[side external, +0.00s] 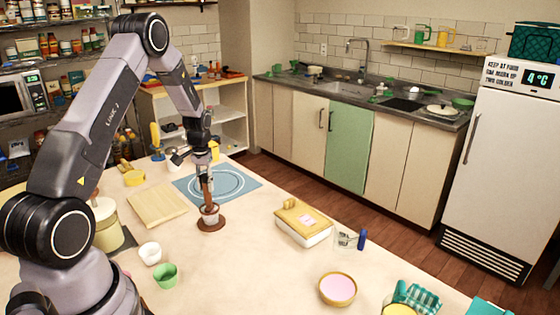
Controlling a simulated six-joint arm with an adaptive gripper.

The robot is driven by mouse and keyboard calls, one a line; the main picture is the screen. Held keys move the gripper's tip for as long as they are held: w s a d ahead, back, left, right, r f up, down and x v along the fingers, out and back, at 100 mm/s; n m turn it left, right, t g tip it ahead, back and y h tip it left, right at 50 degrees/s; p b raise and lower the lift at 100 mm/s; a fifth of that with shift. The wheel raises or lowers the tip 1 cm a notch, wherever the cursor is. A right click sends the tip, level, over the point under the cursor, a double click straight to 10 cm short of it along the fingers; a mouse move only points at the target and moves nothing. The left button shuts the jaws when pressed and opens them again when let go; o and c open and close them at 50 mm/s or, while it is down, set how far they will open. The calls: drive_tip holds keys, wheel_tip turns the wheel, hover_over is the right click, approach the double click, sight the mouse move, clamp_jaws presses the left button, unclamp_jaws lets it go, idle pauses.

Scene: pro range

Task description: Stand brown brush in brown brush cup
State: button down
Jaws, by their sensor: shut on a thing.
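My gripper (206,172) is above the table, left of the picture's middle, pointing down. It is shut on the brown brush (207,190), which hangs about upright below the fingers. The brush cup (211,217) stands directly below, whitish with brown at its top and a wide brown base on the table. The brush's lower end meets the cup's mouth in this view. I cannot tell whether it is inside the cup or just in front of or above it. The fingers are small and dark here and partly merge with the brush.
A blue mat (247,184) lies behind the cup, and a wooden board (157,206) lies to its left. White (150,253) and green (166,275) cups stand front left. A yellow-topped box (303,223) is to the right. The table between cup and box is clear.

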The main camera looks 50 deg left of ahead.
drive_tip(key=shift+f, duration=0.3)
idle(0.7)
drive_tip(key=c, duration=0.8)
unclamp_jaws()
drive_tip(key=shift+c, duration=0.2)
drive_tip(key=r, duration=1.2)
drive_tip(key=shift+d+r, duration=0.2)
drive_tip(key=s+d+r+m+t, duration=0.2)
drive_tip(key=s+d+r, duration=0.1)
drive_tip(key=d+r, duration=0.85)
drive_tip(key=s+d+r+m+t, duration=0.1)
drive_tip(key=s+d+r+m, duration=0.1)
drive_tip(key=s+d, duration=0.5)
drive_tip(key=s+d+r+m+t, duration=0.1)
drive_tip(key=s+d, duration=0.5)
drive_tip(key=s, duration=0.6)
wheel_tip(320, 180, up, 2)
drive_tip(key=shift+s+d+r+m+t, duration=0.15)
drive_tip(key=shift+d+r+m+t, duration=0.2)
drive_tip(key=shift+t, duration=0.45)
